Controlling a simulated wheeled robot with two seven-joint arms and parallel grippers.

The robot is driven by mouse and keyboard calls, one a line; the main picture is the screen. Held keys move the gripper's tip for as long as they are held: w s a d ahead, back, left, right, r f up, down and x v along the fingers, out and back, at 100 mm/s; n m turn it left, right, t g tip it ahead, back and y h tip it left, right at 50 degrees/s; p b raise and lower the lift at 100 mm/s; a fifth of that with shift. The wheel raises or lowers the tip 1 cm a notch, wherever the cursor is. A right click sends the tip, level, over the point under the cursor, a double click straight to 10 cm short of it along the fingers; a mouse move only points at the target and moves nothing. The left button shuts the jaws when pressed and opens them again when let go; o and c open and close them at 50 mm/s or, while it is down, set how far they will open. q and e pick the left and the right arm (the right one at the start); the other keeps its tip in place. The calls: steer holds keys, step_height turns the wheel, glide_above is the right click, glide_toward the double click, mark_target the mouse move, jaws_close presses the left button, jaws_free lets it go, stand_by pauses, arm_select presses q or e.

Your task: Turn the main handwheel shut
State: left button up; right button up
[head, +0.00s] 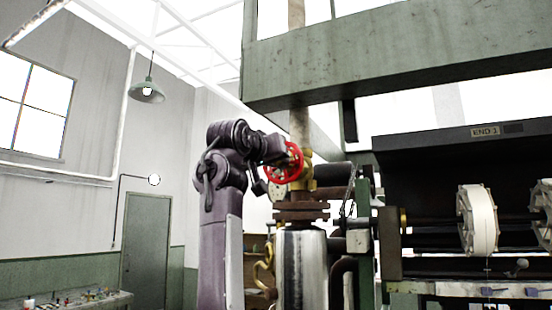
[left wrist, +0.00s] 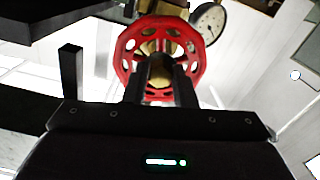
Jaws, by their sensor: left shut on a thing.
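The main handwheel (head: 299,160) is a red wheel with a holed face, mounted on a brass valve fitting (head: 306,172) on the vertical pipe. My left gripper (head: 283,158) reaches it from the left, at the wheel's face. In the left wrist view the red wheel (left wrist: 126,62) fills the top middle. There the two dark fingers of my left gripper (left wrist: 160,82) stand at the wheel's centre, either side of a brass-coloured part. The gripper is shut on the handwheel; the exact contact is partly hidden. My right gripper is not in view.
A round gauge (left wrist: 208,22) sits beside the wheel. A shiny metal cylinder (head: 303,265) stands below the valve. A green beam (head: 400,65) passes overhead. A machine with white reels (head: 482,220) is at the right, and a cluttered bench (head: 70,303) at lower left.

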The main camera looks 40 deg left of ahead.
arm_select(q)
steer(key=m+p, duration=0.4)
steer(key=m, duration=1.8)
steer(key=o, duration=0.9)
steer(key=shift+c, duration=0.2)
steer(key=c, duration=0.9)
steer(key=shift+o, duration=0.2)
steer(key=m, duration=0.2)
steer(key=shift+m, duration=0.3)
steer(key=o, duration=0.9)
steer(key=shift+c, duration=0.2)
